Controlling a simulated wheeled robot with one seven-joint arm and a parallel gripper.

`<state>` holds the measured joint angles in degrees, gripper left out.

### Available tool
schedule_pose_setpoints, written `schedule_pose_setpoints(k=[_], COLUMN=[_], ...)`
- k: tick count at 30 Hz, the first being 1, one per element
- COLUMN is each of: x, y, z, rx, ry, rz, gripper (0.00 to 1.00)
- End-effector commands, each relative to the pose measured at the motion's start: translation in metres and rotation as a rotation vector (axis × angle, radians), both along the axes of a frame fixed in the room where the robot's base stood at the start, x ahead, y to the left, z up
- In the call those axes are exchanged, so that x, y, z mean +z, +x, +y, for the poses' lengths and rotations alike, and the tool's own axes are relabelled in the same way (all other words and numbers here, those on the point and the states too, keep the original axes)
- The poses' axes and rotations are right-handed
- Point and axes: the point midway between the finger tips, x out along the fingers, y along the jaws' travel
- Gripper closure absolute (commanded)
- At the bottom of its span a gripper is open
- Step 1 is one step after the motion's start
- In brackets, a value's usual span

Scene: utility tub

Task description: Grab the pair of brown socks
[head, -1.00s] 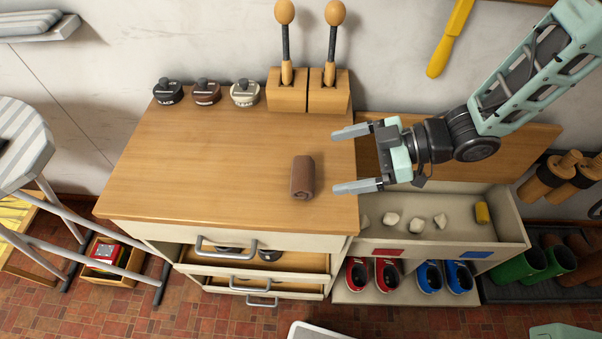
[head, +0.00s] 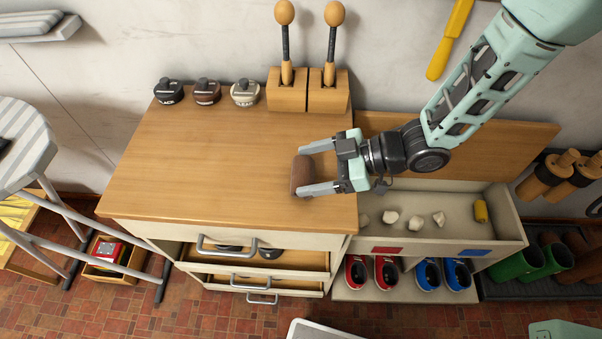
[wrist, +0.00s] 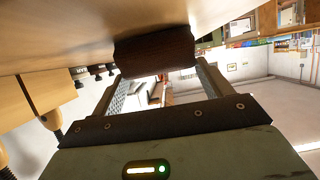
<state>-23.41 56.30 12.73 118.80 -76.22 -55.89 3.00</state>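The pair of brown socks (head: 302,176) is a rolled bundle lying on the wooden top of the cabinet (head: 210,170), near its right side. My gripper (head: 308,170) is open and level just above the cabinet top. Its two fingers reach in from the right, one on the far side and one on the near side of the socks. In the wrist view the socks (wrist: 154,52) sit between the fingertips, and a gap seems to show beside them. I cannot tell whether either finger touches them.
Three round tins (head: 207,92) and two wooden blocks with handled tools (head: 287,90) stand along the back of the cabinet top. An open drawer (head: 510,225) with pale crumpled lumps and a yellow item lies to the right, above red and blue shoes. The left of the top is clear.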

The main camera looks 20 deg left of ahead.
Motion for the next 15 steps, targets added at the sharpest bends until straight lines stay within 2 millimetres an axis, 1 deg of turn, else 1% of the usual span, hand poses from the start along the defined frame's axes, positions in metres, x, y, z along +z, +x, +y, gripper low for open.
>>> schedule_pose_setpoints(k=[1, 2, 3, 11, 15], x=[0.0000, 0.0001, 0.0001, 0.0007, 0.0067], y=[0.0000, 0.0000, 0.0000, 0.0002, 0.0005], z=[-0.0001, -0.0002, -0.0002, -0.0002, -0.0001], rx=[0.000, 0.000, 0.000, 0.000, -0.001], ry=[0.000, 0.000, 0.000, 0.000, 0.000], rz=[0.000, 0.000, 0.000, 0.000, -0.001], gripper=[0.36, 0.44, 0.48, 0.49, 0.49])
